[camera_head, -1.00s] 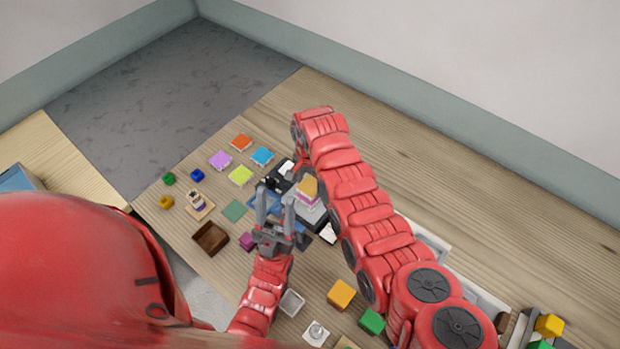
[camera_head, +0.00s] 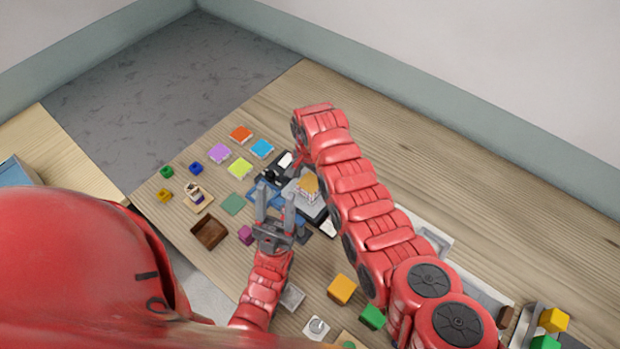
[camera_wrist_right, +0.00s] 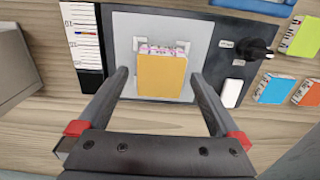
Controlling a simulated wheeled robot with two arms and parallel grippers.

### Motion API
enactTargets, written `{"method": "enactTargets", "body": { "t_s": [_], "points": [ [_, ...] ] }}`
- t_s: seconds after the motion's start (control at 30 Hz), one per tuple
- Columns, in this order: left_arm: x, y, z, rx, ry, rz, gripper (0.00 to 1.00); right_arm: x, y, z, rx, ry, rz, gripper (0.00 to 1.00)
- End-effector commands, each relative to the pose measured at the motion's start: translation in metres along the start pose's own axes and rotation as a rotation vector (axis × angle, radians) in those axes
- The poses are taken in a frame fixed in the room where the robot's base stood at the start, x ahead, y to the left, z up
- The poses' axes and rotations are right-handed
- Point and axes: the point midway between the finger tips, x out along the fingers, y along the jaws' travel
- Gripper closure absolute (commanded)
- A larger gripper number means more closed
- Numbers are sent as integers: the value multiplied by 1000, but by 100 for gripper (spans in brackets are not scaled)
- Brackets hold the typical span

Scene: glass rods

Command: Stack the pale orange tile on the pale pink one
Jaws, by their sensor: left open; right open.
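The pale orange tile (camera_wrist_right: 161,75) lies flat over the light grey plate (camera_wrist_right: 120,48) of a dark scale. A narrow speckled pinkish edge (camera_wrist_right: 160,49) shows along its far side, probably the pale pink tile under it. I cannot tell how fully the two touch. The orange tile also shows in the head view (camera_head: 309,183). My right gripper (camera_wrist_right: 160,78) is open, with one finger on each side of the tile and a gap to both. In the head view it is mostly hidden by its arm. My left gripper (camera_head: 275,197) is open and empty beside the scale.
Several coloured tiles, such as the blue tile (camera_head: 262,148) and the purple tile (camera_head: 218,153), lie left of the scale. A brown box (camera_head: 209,232) and a yellow cube (camera_head: 341,289) stand nearer. The wood at upper right is clear.

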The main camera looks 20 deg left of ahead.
Motion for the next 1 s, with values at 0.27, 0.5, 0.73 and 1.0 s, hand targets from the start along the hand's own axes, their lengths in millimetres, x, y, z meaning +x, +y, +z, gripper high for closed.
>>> {"method": "enactTargets", "body": {
  "t_s": [0.27,0.5,0.73,1.0],
  "points": [
    [-11,0,2,0,0,0,50,-20,-1,-1,0,2,-3,0],
    [-19,1,3,0,0,0,50,-80,-1,-2,2,4,-7,0],
    [-2,0,0,0,0,0,50,-123,1,-2,1,1,0,0],
    [-10,0,2,0,0,0,50,-163,0,-2,1,3,-3,0]
  ]
}}
